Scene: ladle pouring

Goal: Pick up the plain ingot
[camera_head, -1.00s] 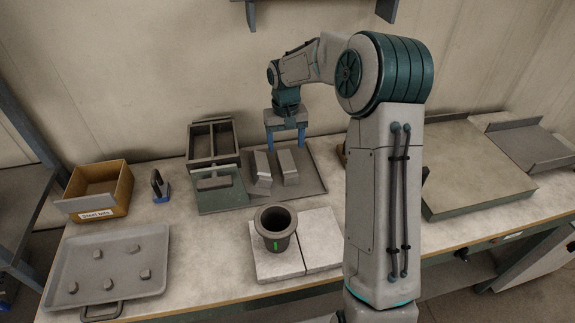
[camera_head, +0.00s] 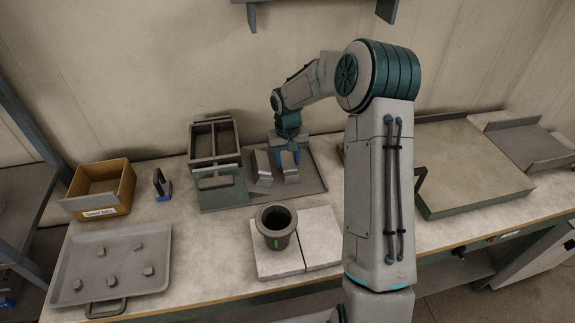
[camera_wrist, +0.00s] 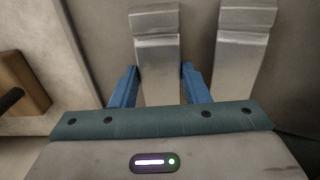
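Two silver-grey ingots lie side by side on a grey tray (camera_head: 311,183). The right ingot (camera_head: 289,174) is under my gripper (camera_head: 289,156) in the head view. The left ingot (camera_head: 262,170) is beside it. In the wrist view, the ingot at my gripper (camera_wrist: 158,70) is the left one (camera_wrist: 156,45), and the other ingot (camera_wrist: 243,45) is to its right. My blue fingers are open, one on each side of the near ingot, with a thin gap visible. I cannot tell which ingot is the plain one.
A dark two-compartment box (camera_head: 214,134) and a green-grey holder (camera_head: 221,190) are left of the ingots. A dark crucible (camera_head: 276,225) stands on pale slabs (camera_head: 318,240) in front. An orange bin (camera_head: 122,184) and a tray of small lumps (camera_head: 75,270) are further left.

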